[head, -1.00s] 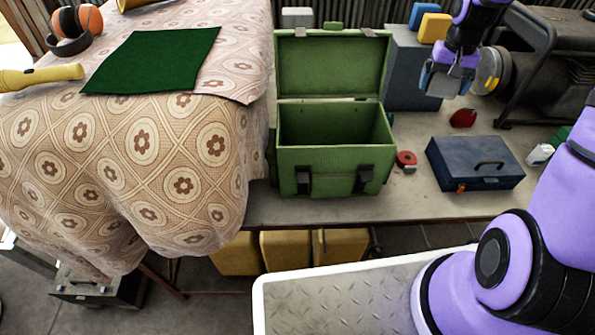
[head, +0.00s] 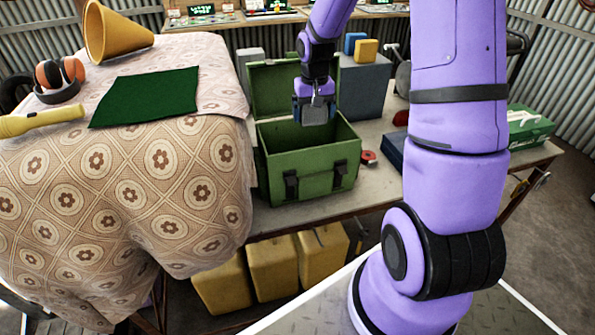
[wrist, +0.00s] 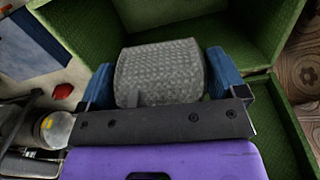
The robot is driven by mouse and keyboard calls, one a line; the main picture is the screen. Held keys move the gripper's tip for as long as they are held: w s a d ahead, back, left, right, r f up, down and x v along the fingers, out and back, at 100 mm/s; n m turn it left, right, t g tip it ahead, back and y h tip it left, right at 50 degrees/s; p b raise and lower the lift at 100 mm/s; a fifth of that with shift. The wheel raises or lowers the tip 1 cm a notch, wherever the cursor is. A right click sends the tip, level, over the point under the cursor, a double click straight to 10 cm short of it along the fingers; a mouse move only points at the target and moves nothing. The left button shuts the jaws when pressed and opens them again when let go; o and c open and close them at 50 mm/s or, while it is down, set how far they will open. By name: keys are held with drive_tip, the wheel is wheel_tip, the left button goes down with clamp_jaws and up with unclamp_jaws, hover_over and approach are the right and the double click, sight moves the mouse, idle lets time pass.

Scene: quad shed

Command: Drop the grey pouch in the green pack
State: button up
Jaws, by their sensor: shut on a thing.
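The green pack (head: 308,172) is a box-like case standing on the bench with its lid raised at the back and its top open. My gripper (head: 314,112) is above its opening, pointing down. In the wrist view my gripper (wrist: 158,85) is shut on the grey pouch (wrist: 160,70), which has a woven texture and sits between the blue fingers. In the head view the pouch is mostly hidden by the gripper. The green pack's inside (wrist: 200,20) shows around and below the pouch in the wrist view.
A patterned cloth covers the table (head: 130,180) at left, with a green cloth (head: 148,97), headphones (head: 58,78), a yellow torch (head: 40,120) and a yellow cone (head: 115,32). A red tape roll (head: 368,157) lies right of the pack. Yellow containers (head: 270,268) stand below the bench.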

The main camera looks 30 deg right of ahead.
drive_tip(key=shift+f, duration=2.5)
drive_tip(key=o, duration=0.6)
drive_tip(key=shift+o, duration=0.2)
drive_tip(key=shift+r, duration=0.1)
wheel_tip(320, 180, up, 11)
drive_tip(key=shift+f, duration=0.15)
